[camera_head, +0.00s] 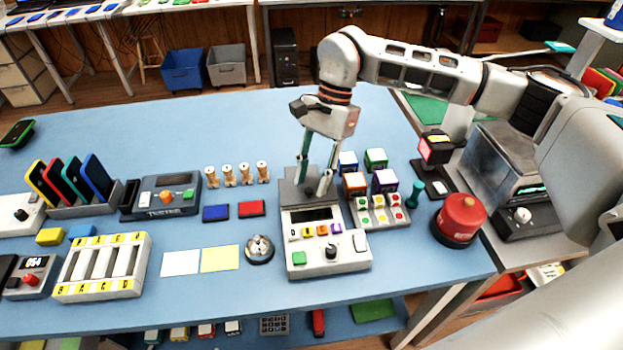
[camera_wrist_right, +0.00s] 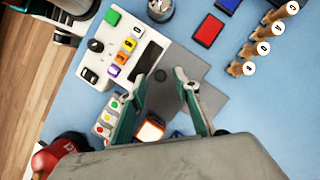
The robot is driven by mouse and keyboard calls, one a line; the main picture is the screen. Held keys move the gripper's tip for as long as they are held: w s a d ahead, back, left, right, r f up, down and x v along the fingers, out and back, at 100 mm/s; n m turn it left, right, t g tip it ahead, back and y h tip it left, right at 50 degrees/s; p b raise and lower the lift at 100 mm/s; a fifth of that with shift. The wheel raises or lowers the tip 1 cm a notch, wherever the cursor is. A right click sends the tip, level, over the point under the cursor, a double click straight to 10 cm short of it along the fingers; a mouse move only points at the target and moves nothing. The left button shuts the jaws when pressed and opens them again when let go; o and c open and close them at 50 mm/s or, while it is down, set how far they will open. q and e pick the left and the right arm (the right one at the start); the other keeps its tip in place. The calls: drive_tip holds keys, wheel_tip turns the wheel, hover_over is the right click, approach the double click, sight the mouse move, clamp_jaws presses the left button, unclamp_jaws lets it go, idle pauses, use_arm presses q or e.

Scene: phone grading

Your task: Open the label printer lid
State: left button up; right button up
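The label printer appears to be the white device (camera_head: 326,259) at the table's front centre, with a dark screen, coloured buttons and a green button. It also shows in the right wrist view (camera_wrist_right: 112,58). A flat grey panel (camera_head: 293,198), seemingly its lid, lies down behind the screen; it also shows in the right wrist view (camera_wrist_right: 168,90). My right gripper (camera_head: 314,192) is above this panel, pointing down, its two teal-sided fingers apart and nothing between them. In the right wrist view the fingertips (camera_wrist_right: 162,80) straddle part of the panel. Contact cannot be told. My left gripper is out of view.
Labelled cubes (camera_head: 385,181) and a button panel (camera_head: 380,213) stand close on the right, with a red round device (camera_head: 459,219) beyond. Small wooden pegs (camera_head: 245,173) stand behind left. The table's back area is clear.

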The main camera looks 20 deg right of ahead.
drive_tip(key=shift+s+a+f, duration=0.1)
drive_tip(key=shift+a+f, duration=0.05)
drive_tip(key=shift+f, duration=0.3)
drive_tip(key=shift+c, duration=0.3)
clamp_jaws()
